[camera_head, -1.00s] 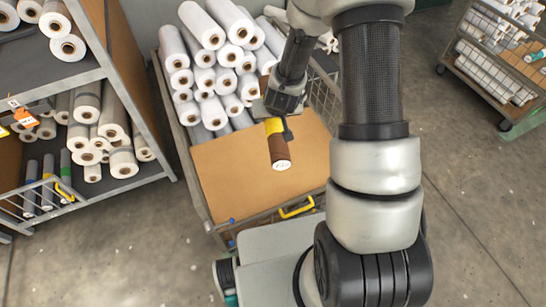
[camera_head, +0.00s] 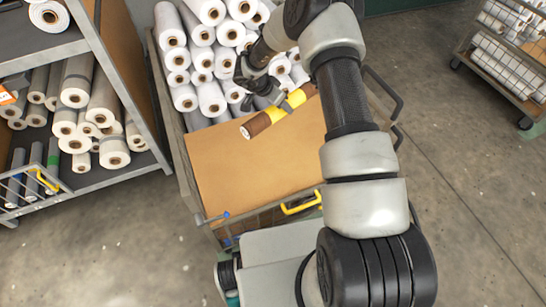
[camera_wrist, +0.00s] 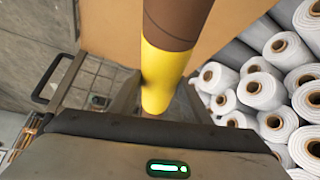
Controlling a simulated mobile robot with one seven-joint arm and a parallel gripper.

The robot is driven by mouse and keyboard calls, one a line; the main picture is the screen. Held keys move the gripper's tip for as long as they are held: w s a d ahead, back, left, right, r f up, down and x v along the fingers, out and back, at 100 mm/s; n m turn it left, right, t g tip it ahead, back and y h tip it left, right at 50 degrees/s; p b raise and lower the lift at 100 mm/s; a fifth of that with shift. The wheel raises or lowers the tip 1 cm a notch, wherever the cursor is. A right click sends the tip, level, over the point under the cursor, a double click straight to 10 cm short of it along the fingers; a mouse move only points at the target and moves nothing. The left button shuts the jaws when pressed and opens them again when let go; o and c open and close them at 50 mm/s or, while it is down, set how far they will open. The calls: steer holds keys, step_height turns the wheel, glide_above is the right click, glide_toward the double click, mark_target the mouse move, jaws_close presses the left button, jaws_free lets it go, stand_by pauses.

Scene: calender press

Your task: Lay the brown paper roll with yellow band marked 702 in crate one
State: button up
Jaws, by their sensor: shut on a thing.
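My gripper (camera_head: 281,105) is shut on the brown paper roll with the yellow band (camera_head: 259,124). The roll slants from lower left to upper right, above the brown cardboard (camera_head: 250,165) of the middle cart (camera_head: 183,175). In the wrist view the roll (camera_wrist: 178,22) runs up from between my fingers (camera_wrist: 160,103), which hold it at its yellow band (camera_wrist: 163,72). The number 702 is not readable now. No marking shows which container is crate one.
Several white rolls (camera_head: 212,98) are stacked in the middle cart behind the cardboard. A yellow handle (camera_head: 301,204) is at its near edge. A shelf rack (camera_head: 120,175) with rolls stands left. Another cart (camera_head: 500,75) stands far right. The floor between is clear.

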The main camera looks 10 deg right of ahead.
steer(key=s+a+f+m+b, duration=0.1)
steer(key=f+b, duration=0.1)
steer(key=f, duration=0.5)
steer(key=s+a+f+m+g+b, duration=0.1)
steer(key=f+b, duration=0.1)
steer(key=f, duration=0.4)
steer(key=s+a+f+m+g+b, duration=0.1)
steer(key=f+m+b, duration=0.1)
steer(key=f, duration=0.5)
steer(key=shift+a+f+h+b, duration=0.25)
steer(key=shift+f+h+b, duration=0.05)
steer(key=shift+h+b, duration=0.1)
steer(key=shift+f, duration=0.2)
steer(key=o, duration=1.4)
